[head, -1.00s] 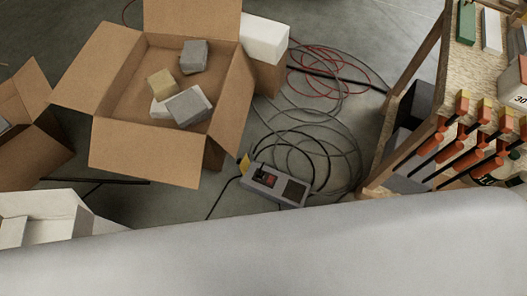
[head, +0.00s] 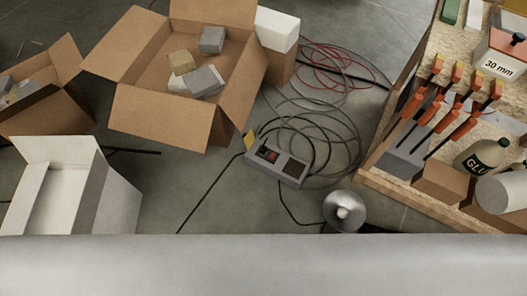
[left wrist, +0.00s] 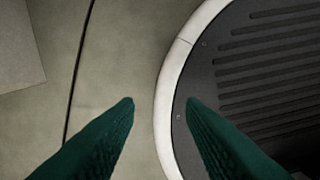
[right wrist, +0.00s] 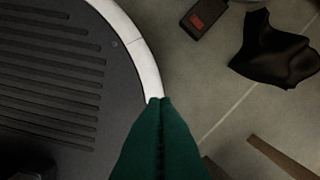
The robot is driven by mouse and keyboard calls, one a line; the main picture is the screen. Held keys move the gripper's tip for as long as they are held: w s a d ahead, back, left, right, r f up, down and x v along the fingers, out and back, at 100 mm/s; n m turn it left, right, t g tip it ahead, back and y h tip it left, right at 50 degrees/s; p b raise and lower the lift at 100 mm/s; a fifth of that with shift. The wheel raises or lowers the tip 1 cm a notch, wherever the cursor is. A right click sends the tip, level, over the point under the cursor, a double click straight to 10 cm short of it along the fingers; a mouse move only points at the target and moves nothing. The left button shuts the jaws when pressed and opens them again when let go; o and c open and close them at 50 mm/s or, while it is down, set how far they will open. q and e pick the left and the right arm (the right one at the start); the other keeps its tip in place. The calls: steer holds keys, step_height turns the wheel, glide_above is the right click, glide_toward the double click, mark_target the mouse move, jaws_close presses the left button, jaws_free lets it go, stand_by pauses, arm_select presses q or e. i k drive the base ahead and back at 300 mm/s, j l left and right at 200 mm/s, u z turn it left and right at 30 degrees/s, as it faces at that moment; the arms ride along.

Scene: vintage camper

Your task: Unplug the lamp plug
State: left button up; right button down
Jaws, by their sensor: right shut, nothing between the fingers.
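A metal lamp (head: 343,212) with a round reflector and a pale bulb lies on the floor in the head view, low and right of centre. Dark cords run from the box, one down toward the lamp. I cannot make out the lamp plug for certain. My left gripper (left wrist: 160,103) is open and empty above the floor beside my base. My right gripper (right wrist: 160,100) is shut and empty, also beside my base. Neither gripper shows in the head view.
Open cardboard boxes (head: 130,70) and a white box (head: 118,195) stand at left. Coiled cables (head: 320,110) lie beyond the power box. A wooden workbench (head: 400,190) with clamps is at right. A black cloth (right wrist: 275,50) and dark device (right wrist: 205,15) lie near the right gripper.

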mark_target(262, 150)
steer(key=i+j+z, duration=0.2)
steer(key=j, duration=0.2)
steer(key=i+j+z, duration=0.25)
steer(key=j, duration=0.15)
steer(key=j+z, duration=0.2)
steer(key=j, duration=0.25)
steer(key=i+j+z, duration=0.2)
steer(key=j, duration=0.3)
steer(key=j+z, duration=0.2)
steer(key=j, duration=0.25)
